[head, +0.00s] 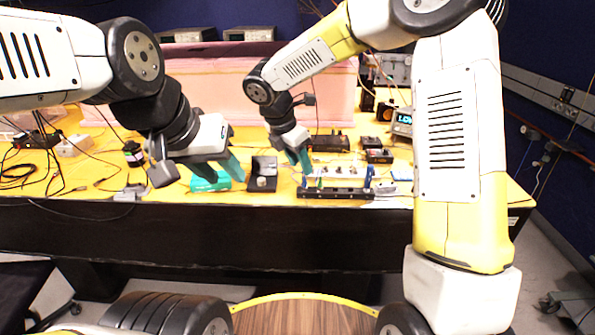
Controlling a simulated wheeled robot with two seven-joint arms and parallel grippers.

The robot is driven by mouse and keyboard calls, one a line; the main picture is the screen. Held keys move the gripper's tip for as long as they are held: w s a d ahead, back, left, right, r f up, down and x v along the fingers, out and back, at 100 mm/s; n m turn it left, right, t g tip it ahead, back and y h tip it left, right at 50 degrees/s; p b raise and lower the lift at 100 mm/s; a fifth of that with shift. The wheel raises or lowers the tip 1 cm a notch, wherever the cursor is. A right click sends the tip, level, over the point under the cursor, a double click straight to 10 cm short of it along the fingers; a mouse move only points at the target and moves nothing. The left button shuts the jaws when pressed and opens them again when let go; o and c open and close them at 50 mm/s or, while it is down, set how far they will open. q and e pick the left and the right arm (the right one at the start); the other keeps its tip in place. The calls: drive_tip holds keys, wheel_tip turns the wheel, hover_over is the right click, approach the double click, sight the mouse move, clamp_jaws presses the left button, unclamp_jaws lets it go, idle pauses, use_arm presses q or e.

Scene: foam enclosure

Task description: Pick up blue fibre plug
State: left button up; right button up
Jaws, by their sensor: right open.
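A small blue upright piece, which looks like the blue fibre plug (368,176), stands at the right end of a low black strip (335,193) near the table's front edge. My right gripper (299,168) is open and points down over the left end of this strip, left of the blue piece and apart from it. A small green piece shows just below its fingertips. My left gripper (222,172) is further left with its teal fingers apart, above a turquoise flat item (210,184). Nothing is visible between its fingers.
A small black open box (262,176) stands between my grippers. Dark devices (330,143) and a meter with a lit display (402,122) stand behind the strip. Cables (60,180) lie at the left. Pink foam (215,85) walls off the back.

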sight(303, 183)
drive_tip(key=shift+n, duration=0.4)
drive_tip(key=x, duration=0.5)
drive_tip(key=a+x, duration=0.1)
drive_tip(key=x, duration=0.2)
drive_tip(key=shift+w+f, duration=0.4)
clamp_jaws()
